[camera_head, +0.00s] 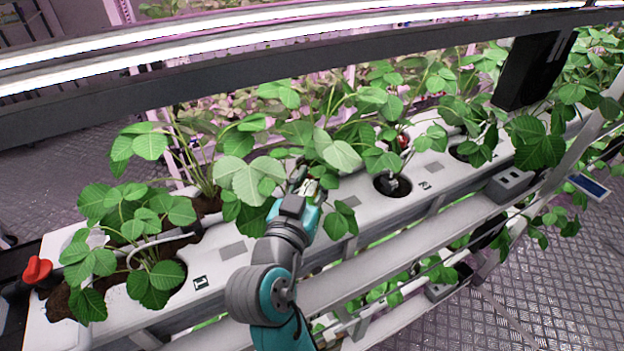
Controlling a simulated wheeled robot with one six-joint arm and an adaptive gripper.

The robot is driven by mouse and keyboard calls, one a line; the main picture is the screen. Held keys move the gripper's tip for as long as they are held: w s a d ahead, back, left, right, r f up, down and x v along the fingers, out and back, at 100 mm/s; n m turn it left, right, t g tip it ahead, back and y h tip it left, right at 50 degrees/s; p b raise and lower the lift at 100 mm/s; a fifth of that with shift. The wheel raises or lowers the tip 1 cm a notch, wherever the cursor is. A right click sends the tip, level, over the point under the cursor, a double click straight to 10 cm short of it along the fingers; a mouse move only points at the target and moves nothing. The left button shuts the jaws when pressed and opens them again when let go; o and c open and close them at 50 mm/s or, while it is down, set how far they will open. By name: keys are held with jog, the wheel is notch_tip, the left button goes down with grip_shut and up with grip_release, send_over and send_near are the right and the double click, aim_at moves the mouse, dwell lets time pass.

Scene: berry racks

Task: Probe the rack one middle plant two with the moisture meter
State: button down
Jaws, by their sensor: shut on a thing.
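My gripper (306,186) is among the leaves at the middle of the white planting trough (318,238). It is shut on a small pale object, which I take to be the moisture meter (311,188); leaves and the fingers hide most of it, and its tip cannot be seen. Right of my gripper is a round dark planting hole (392,186) beside a small number label (425,185), seemingly a 2. Leafy strawberry stems (380,157) stand over this hole. My gripper is left of the hole and apart from it.
A front-left plant (150,265) grows beside a label (200,282) reading 1. Large leaves (250,178) crowd my gripper's left. A light bar (250,70) crosses above. A black box (533,70) hangs at the right. A red valve handle (37,270) is at the left end.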

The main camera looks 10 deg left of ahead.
jog(key=shift+f, duration=1.5)
dwell(2.2)
jog(key=shift+w+r, duration=0.1)
jog(key=shift+r, duration=0.5)
dwell(0.5)
jog(key=shift+r, duration=0.5)
jog(key=shift+a+f, duration=0.1)
jog(key=shift+f, duration=0.15)
dwell(1.5)
jog(key=shift+w+r, duration=0.1)
jog(key=shift+r, duration=2.65)
